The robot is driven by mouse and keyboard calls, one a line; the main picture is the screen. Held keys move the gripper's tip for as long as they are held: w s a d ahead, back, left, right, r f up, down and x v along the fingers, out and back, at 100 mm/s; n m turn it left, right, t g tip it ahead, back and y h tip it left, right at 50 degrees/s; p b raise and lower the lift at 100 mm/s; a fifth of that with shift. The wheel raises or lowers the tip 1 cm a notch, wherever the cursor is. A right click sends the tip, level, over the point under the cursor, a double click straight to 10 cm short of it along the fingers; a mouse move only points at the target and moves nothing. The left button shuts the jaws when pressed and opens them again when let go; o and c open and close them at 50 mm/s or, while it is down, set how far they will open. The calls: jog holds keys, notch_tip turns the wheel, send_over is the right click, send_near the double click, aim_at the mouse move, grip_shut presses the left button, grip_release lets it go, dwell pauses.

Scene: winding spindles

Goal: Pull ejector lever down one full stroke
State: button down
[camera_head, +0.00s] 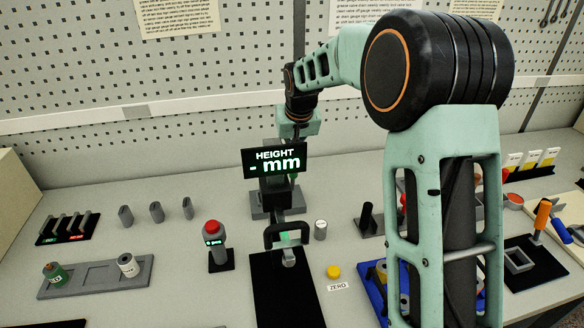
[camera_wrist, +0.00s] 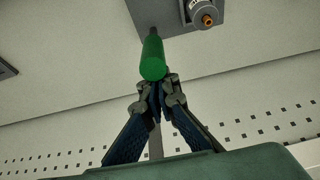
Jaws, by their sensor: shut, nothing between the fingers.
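In the wrist view, a green cylindrical grip (camera_wrist: 153,60) on a dark rod extends from a grey plate (camera_wrist: 205,25); it looks like the ejector lever. My gripper (camera_wrist: 159,88) is shut and empty, its fingertips right by the near end of the grip. The grip overlaps the tips in the picture; I cannot tell whether they touch. A grey base (camera_head: 262,203) shows below the display.
A black handle frame (camera_head: 287,236) stands in front of the display on a dark mat. A red-topped post (camera_head: 213,240) is to its left, a yellow button (camera_head: 334,271) to its right. The pegboard wall is close behind my gripper.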

jog(key=shift+s+d+b, duration=0.15)
jog(key=shift+s+b, duration=0.15)
jog(key=shift+s, duration=0.4)
jog(key=shift+f, duration=0.1)
jog(key=shift+s+d+f+b, duration=0.15)
jog(key=shift+s+b, duration=0.45)
jog(key=shift+s, duration=0.25)
jog(key=shift+s+d+f+b, duration=0.1)
jog(key=shift+s+f+b, duration=0.1)
jog(key=shift+s+b, duration=0.2)
jog(key=shift+s+d+f+b, duration=0.15)
jog(key=shift+s+b, duration=0.1)
jog(key=shift+s, duration=0.2)
jog(key=shift+f, duration=0.1)
jog(key=shift+s+d+f+b, duration=0.1)
jog(key=shift+s+f+b, duration=0.45)
jog(key=shift+s+b, duration=0.2)
jog(key=shift+s+f, duration=0.1)
jog(key=shift+f, duration=0.05)
jog(key=shift+w+r+p, duration=0.2)
jog(key=shift+r+p, duration=0.1)
jog(key=shift+p, duration=0.05)
